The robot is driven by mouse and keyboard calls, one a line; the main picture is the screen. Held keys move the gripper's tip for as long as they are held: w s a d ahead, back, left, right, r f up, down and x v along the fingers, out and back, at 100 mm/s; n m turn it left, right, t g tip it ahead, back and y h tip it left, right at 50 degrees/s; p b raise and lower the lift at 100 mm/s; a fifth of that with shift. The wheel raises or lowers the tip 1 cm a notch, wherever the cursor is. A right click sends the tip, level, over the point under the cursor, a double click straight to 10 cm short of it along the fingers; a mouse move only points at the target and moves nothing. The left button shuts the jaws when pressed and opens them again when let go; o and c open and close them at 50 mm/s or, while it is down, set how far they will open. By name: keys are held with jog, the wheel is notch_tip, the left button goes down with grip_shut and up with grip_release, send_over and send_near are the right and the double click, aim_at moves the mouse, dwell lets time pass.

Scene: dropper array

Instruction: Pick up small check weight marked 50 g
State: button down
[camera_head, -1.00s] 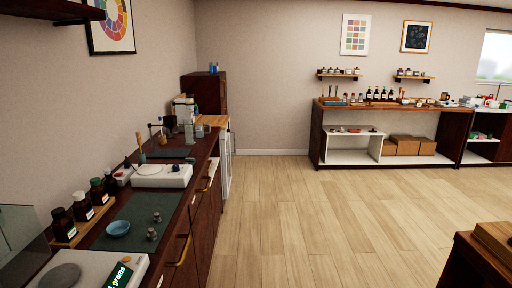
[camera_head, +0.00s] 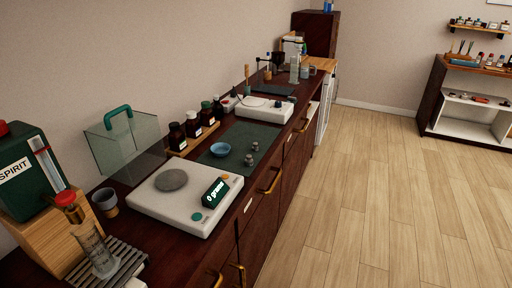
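Two small grey metal weights stand on the dark green mat (camera_head: 246,136) on the counter. One weight (camera_head: 255,146) is a little farther back, and the other weight (camera_head: 249,160) is nearer the front. Their markings are too small to read, so I cannot tell which is 50 g. A blue bowl (camera_head: 220,149) sits to their left on the same mat. My gripper is not in view.
A white scale (camera_head: 165,204) reading 0 grams stands in front of the mat. Brown bottles (camera_head: 192,125) stand behind it, beside a clear open box (camera_head: 125,145). A green SPIRIT container (camera_head: 30,165) and a glass cylinder (camera_head: 95,250) are at near left. The floor at right is clear.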

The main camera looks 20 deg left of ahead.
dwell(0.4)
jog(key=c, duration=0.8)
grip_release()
